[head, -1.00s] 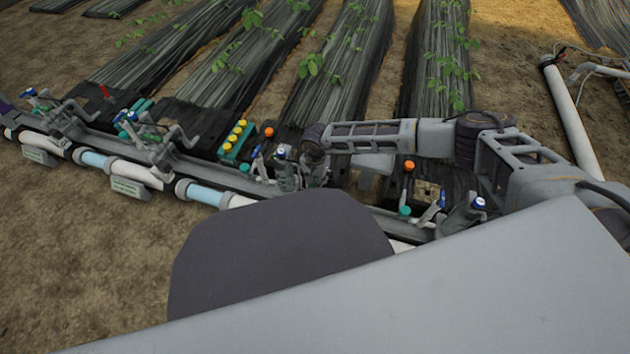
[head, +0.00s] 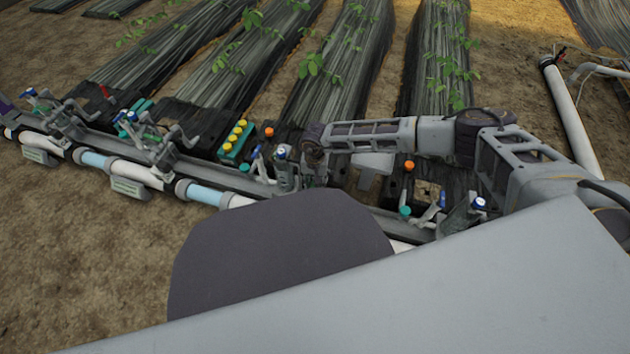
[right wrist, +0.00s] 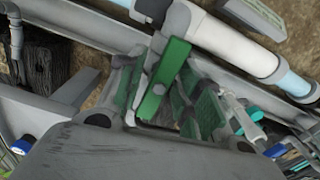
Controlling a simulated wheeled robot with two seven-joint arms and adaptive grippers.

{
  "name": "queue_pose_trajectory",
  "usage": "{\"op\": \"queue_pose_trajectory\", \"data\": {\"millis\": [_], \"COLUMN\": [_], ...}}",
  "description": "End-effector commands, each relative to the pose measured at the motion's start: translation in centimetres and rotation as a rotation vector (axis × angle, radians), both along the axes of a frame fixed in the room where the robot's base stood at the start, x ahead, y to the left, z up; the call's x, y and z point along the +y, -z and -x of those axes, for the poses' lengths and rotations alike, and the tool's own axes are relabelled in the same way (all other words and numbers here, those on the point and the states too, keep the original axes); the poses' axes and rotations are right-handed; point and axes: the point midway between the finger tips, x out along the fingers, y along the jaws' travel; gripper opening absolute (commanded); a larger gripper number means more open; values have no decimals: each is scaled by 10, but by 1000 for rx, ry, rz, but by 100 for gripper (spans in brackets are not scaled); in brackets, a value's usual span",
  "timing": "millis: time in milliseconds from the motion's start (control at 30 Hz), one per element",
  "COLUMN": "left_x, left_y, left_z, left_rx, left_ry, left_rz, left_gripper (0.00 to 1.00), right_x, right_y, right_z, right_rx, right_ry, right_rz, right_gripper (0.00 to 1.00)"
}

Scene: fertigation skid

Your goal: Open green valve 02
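My right gripper (head: 288,180) is over the pipe line, and its fingers are small and partly hidden in the head view. In the right wrist view the gripper (right wrist: 165,100) has its two fingers apart, with green on their inner faces. A flat green bar, likely the green valve handle (right wrist: 164,80), shows between them; I cannot tell whether either finger touches it. In the head view this handle is not clear at the gripper, and I cannot read a number for it. My left gripper is not in view.
A white pipe (right wrist: 225,38) runs close past the fingers. A blue-capped fitting (right wrist: 22,144) is at the lower left of the wrist view. Yellow-topped green units (head: 235,140), an orange knob (head: 409,165) and a label plate (head: 130,188) are along the line. Bare soil (head: 80,260) lies in front.

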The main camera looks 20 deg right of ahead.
Motion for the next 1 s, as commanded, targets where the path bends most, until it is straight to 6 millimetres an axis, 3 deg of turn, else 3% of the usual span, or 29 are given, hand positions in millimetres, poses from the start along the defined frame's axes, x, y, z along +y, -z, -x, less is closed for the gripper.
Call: {"op": "queue_pose_trajectory", "data": {"millis": [567,1000], "left_x": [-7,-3], "left_y": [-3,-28], "left_z": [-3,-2], "left_rx": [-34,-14], "left_ry": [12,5], "left_rz": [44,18], "left_gripper": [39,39], "right_x": [-1,-1], "right_y": [1,-34], "right_z": [1,0], "right_rx": [2,1], "right_ry": [2,2], "right_rz": [1,2], "right_gripper": [44,44]}}
